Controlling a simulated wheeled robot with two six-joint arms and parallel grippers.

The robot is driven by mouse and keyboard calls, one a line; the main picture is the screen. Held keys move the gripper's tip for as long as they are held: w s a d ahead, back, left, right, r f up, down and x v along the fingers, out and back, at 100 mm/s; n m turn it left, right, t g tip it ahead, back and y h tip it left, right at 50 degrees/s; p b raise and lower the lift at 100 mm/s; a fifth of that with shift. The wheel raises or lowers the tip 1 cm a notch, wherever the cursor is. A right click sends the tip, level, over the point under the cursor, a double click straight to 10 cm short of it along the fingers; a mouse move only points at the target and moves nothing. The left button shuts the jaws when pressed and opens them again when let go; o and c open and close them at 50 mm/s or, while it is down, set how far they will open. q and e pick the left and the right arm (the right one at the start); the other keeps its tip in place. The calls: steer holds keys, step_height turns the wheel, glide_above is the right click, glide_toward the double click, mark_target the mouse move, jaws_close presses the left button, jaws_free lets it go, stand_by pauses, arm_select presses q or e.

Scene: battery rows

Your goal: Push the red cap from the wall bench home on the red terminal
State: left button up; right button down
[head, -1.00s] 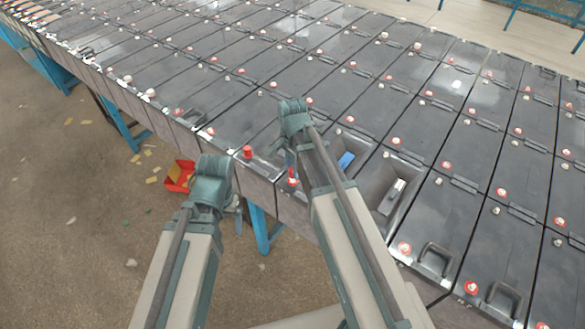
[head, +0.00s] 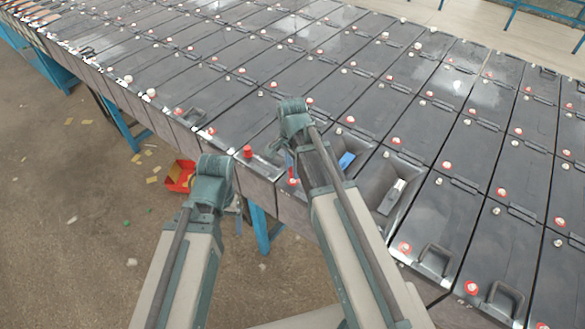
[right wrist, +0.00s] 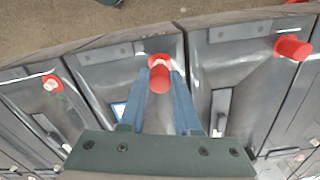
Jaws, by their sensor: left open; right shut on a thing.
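My right gripper (right wrist: 160,82) is shut on a red cap (right wrist: 159,80), held between its blue fingertips. In the right wrist view, the red-collared terminal (right wrist: 157,58) lies just beyond the cap at the battery's edge. In the head view this terminal shows as a red ring (head: 292,182) with a pale centre, below the right gripper. The wrist hides most of the right fingers there. I cannot tell whether cap and terminal touch. My left gripper (head: 238,205) is open and empty beside the battery row's front edge, partly hidden by its wrist.
Another red cap (head: 247,151) stands upright on the neighbouring battery; it also shows in the right wrist view (right wrist: 292,47). Rows of dark batteries (head: 340,105) with handles and terminals fill the blue-legged rack. A red box (head: 181,176) and scraps lie on the floor at left.

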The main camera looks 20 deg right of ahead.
steer(key=shift+f+b, duration=1.45)
stand_by(1.5)
steer(key=shift+c, duration=0.3)
jaws_free()
stand_by(0.4)
steer(key=shift+r, duration=0.1)
steer(key=shift+r+p, duration=3.4)
steer(key=shift+p, duration=0.1)
